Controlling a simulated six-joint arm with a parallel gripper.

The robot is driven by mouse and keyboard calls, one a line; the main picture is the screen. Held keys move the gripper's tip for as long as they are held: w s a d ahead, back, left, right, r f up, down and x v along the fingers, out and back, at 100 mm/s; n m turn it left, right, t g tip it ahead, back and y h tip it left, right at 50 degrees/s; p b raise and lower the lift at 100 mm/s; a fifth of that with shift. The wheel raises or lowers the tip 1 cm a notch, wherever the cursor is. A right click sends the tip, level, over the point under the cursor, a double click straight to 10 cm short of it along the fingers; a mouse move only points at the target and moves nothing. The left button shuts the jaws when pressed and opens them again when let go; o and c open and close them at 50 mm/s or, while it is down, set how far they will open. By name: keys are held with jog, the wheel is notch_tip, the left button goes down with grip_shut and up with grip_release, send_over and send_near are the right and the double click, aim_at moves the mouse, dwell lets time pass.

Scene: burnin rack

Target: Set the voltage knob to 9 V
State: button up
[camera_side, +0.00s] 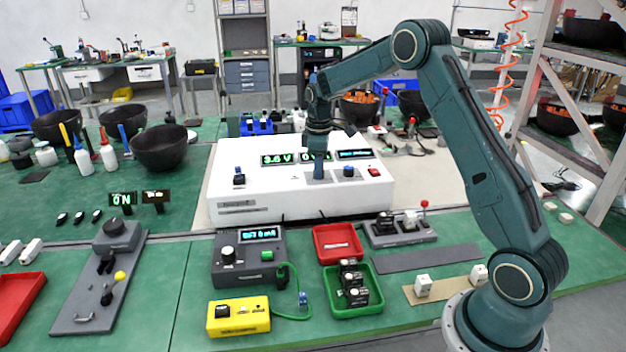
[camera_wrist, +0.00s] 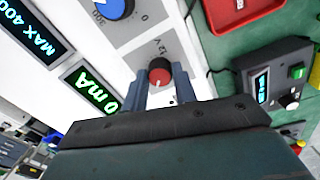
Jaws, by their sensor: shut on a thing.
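The white power supply box (camera_side: 262,176) stands on the bench, with a green display (camera_side: 278,160) reading 3.6 V. In the side view my gripper (camera_side: 319,166) reaches down to the box's top panel, hiding the knob there and part of the second display. In the wrist view the red voltage knob (camera_wrist: 160,70), beside a "12 V" mark, sits between the two fingers of my gripper (camera_wrist: 161,77). The fingers are shut on it. Its pale pointer mark is too small to read exactly.
A blue knob (camera_wrist: 115,6) with 0 and 300 marks is close beside my gripper; it also shows in the side view (camera_side: 348,171). A red button (camera_side: 374,172) lies farther right. A red tray (camera_side: 338,243) and a dark instrument (camera_side: 228,270) stand in front of the box.

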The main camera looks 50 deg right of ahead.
jog(key=shift+m, duration=0.5)
jog(key=m, duration=0.4)
jog(key=shift+m, duration=0.3)
jog(key=m, duration=1)
jog(key=shift+w+m+g, duration=0.1)
jog(key=shift+m+g, duration=0.2)
jog(key=shift+m, duration=0.1)
jog(key=m, duration=0.5)
jog(key=shift+r, duration=0.1)
jog(key=shift+m+y, duration=0.3)
jog(key=o, duration=1)
